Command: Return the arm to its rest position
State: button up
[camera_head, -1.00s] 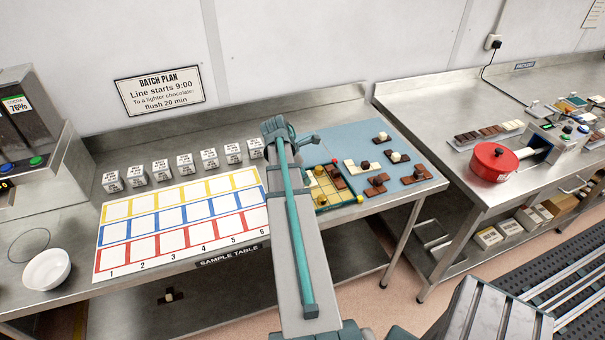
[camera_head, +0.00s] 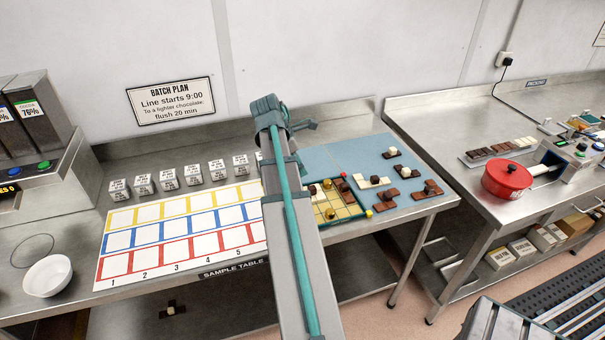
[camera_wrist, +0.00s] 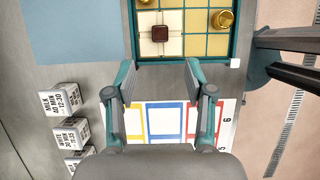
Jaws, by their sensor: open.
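My arm rises across the middle of the head view, with my gripper (camera_head: 304,126) at its far end, above the back of the sample table. In the wrist view my gripper (camera_wrist: 158,75) has its two fingers spread wide apart with nothing between them. Below it lie a strip of grey table and the printed card with coloured boxes (camera_wrist: 161,108). A green-framed tray with a yellow grid (camera_wrist: 180,59) is just beyond the fingertips, apart from them as seen. A brown piece on white (camera_wrist: 160,33) and a gold piece (camera_wrist: 222,18) are in the tray.
Several small labelled blocks (camera_head: 168,180) stand in a row behind the card (camera_head: 119,242). Chocolate pieces (camera_head: 389,194) lie on a blue mat (camera_head: 352,149). A white bowl (camera_head: 48,275) is at left. A red pan (camera_head: 506,179) stands on the right bench.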

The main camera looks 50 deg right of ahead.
jog(key=shift+a+r, duration=0.15)
jog(key=shift+r, duration=0.25)
